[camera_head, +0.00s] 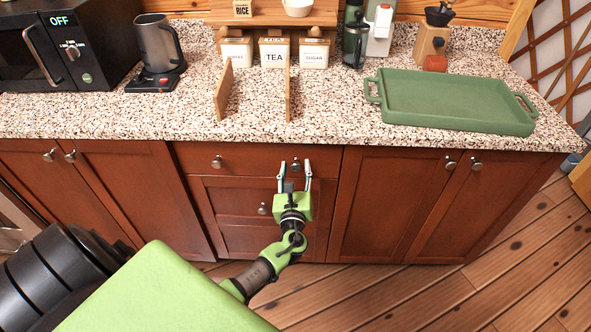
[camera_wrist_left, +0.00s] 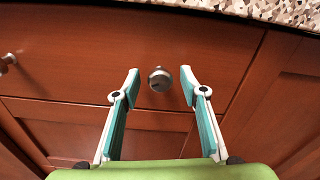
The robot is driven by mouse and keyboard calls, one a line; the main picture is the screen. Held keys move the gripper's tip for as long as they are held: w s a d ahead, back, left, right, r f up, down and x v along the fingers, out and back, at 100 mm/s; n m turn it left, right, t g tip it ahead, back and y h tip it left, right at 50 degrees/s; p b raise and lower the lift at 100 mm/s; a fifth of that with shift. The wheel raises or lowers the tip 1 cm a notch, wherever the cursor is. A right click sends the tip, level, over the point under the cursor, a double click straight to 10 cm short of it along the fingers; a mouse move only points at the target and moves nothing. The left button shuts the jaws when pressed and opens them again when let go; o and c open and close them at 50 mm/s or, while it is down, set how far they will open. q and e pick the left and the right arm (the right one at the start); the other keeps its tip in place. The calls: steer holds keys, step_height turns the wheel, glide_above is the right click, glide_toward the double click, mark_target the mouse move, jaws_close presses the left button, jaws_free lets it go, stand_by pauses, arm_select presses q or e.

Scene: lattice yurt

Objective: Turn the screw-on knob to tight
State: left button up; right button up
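A round silver knob (camera_head: 295,165) sits on the front of the top drawer (camera_head: 255,160), right of the drawer's middle. The wrist view shows the same knob (camera_wrist_left: 160,79) close up, with a dark mark on its face. My left gripper (camera_head: 295,172) is open in front of the drawer. In the wrist view its teal fingertips (camera_wrist_left: 160,76) stand left and right of the knob, with a gap on both sides. I cannot tell how tight the knob is. My right gripper is not in view.
A second knob (camera_head: 216,161) is on the same drawer's left side. The speckled counter (camera_head: 330,110) overhangs just above. A green tray (camera_head: 455,98), several canisters, a kettle (camera_head: 157,50) and a microwave (camera_head: 60,45) stand on it. The wooden floor (camera_head: 500,270) at right is clear.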

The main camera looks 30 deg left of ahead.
arm_select(q)
steer(key=c, duration=0.9)
steer(key=shift+c, duration=1)
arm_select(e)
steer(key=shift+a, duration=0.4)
arm_select(q)
steer(key=shift+m, duration=0.3)
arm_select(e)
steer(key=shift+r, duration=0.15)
